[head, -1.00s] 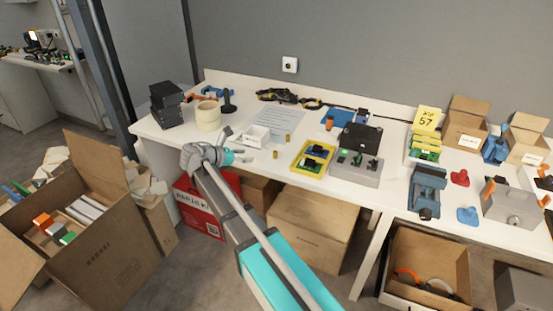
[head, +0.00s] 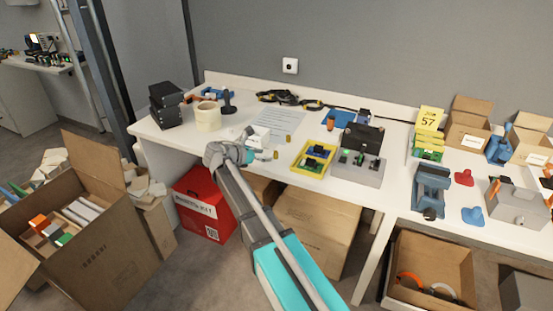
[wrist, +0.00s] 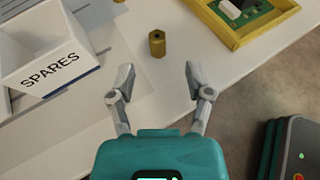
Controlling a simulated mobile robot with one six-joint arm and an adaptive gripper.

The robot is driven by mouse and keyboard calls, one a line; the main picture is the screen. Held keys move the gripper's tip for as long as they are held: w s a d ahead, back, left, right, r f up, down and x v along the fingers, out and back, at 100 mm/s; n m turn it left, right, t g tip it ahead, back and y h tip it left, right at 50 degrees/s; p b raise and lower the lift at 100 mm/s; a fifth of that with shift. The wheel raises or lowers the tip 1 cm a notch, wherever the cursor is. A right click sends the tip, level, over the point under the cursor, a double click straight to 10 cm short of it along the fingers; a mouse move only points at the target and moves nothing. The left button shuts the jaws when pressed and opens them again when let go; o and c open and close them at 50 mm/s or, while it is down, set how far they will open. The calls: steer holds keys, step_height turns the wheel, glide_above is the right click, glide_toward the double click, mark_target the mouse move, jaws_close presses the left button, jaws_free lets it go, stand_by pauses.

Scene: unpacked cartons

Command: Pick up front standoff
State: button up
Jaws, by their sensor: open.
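The front standoff (wrist: 157,43) is a small brass-coloured hex post standing upright on the white table, near its front edge. It also shows in the head view (head: 276,155), just right of my gripper (head: 260,147). In the wrist view my gripper (wrist: 159,74) is open and empty. The standoff lies ahead of the fingertips, roughly centred between them and apart from both. A second brass standoff (head: 288,138) stands farther back on the table.
A white box marked SPARES (wrist: 40,45) sits close to the left finger. A yellow tray with a green circuit board (wrist: 238,38) lies to the right of the standoff. The table's front edge (wrist: 240,75) runs just beyond the right finger.

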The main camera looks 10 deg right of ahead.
mark_target(273, 154)
steer(key=shift+w+d+f, duration=0.1)
steer(key=shift+d, duration=0.2)
steer(key=shift+d, duration=0.1)
steer(key=shift+b+x, duration=0.95)
steer(key=shift+x, duration=1.65)
steer(key=shift+w, duration=0.15)
jaws_close()
